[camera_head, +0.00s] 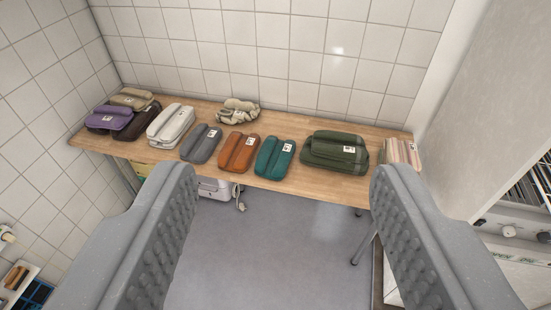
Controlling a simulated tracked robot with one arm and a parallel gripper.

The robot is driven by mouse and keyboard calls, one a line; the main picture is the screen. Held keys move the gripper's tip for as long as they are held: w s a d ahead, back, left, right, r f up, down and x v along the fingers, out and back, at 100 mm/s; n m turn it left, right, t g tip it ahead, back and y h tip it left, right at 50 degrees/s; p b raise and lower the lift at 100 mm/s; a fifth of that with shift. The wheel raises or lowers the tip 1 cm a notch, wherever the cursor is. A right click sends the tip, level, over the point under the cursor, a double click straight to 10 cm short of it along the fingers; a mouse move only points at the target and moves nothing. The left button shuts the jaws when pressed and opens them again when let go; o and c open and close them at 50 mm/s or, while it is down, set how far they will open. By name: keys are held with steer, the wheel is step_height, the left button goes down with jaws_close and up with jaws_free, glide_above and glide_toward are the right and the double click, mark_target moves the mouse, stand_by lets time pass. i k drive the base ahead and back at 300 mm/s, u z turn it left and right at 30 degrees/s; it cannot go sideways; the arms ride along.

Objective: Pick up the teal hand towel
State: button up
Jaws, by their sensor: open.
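The teal hand towel (274,158) lies folded on the wooden table (325,191), near its front edge and right of the middle. It has a small white label at its upper right. My gripper (274,195) is open and empty. Its two grey ridged fingers show large at the left and right of the picture. The towel is seen between them, farther off and apart from both.
An orange towel (239,153) lies close left of the teal one, a grey towel (201,144) beyond it. A large dark green towel (334,152) lies to the right, a striped one (401,153) at the table's end. A tiled wall (300,60) stands behind.

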mark_target(274, 156)
steer(key=z, duration=0.05)
steer(key=k, duration=0.65)
steer(key=u, duration=0.55)
steer(key=i, duration=0.75)
steer(key=u, duration=0.95)
steer(key=i, duration=1.3)
steer(key=z, duration=0.6)
steer(key=i, duration=0.8)
steer(key=z, duration=0.7)
steer(key=k, duration=0.7)
steer(key=z, duration=0.2)
